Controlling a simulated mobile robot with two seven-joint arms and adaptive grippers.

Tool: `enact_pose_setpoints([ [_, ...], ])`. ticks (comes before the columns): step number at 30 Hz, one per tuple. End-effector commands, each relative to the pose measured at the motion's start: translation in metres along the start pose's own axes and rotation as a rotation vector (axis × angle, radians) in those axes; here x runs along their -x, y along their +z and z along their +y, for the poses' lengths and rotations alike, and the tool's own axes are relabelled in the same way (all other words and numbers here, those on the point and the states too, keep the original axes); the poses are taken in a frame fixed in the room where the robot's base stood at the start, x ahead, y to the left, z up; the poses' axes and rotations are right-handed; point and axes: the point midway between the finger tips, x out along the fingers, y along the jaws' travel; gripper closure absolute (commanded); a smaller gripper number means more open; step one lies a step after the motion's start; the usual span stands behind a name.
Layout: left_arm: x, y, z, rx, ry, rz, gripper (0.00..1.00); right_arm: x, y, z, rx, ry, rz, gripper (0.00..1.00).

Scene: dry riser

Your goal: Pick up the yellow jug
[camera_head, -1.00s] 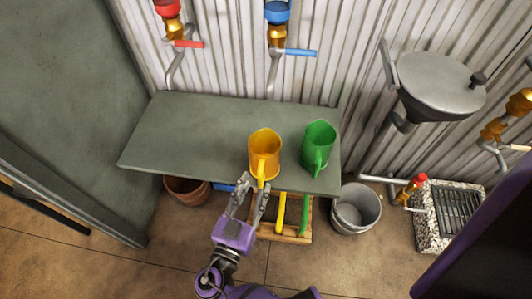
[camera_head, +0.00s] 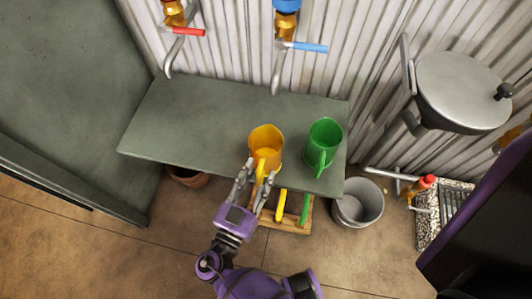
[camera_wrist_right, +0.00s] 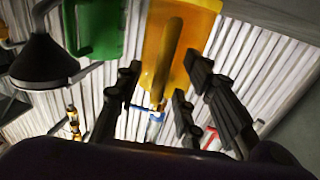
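The yellow jug (camera_head: 266,142) stands upright on the grey-green shelf (camera_head: 190,122) near its front edge, its handle facing me. My right gripper (camera_head: 255,184) is open just in front of the jug, its fingers on either side of the handle. In the right wrist view the yellow jug (camera_wrist_right: 177,50) is straight ahead, with the handle between the open fingers of my right gripper (camera_wrist_right: 160,105). I cannot tell whether any finger touches the handle. My left gripper is not in view.
A green jug (camera_head: 323,145) stands close to the right of the yellow one. Taps with a red lever (camera_head: 188,31) and a blue lever (camera_head: 308,47) are on the corrugated wall above. Below are a metal bucket (camera_head: 358,204) and a wooden rack (camera_head: 292,226). The shelf's left part is clear.

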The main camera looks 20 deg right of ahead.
Motion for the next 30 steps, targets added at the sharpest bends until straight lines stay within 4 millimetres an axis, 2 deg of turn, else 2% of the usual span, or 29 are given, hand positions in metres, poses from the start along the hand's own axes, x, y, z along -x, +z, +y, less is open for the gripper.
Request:
enact_pose_setpoints([
  [3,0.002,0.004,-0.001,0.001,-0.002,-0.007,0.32,0.000,0.000,0.000,0.000,0.000,0.000,0.67],
  [11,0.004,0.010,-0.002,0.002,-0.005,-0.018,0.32,0.000,0.000,0.000,0.000,0.000,-0.001,1.00],
  [23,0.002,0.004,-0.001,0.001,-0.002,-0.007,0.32,-0.001,-0.001,0.000,0.000,0.000,0.001,1.00],
  [30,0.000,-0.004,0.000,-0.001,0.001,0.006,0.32,-0.009,-0.006,-0.003,-0.001,-0.001,0.001,1.00],
])
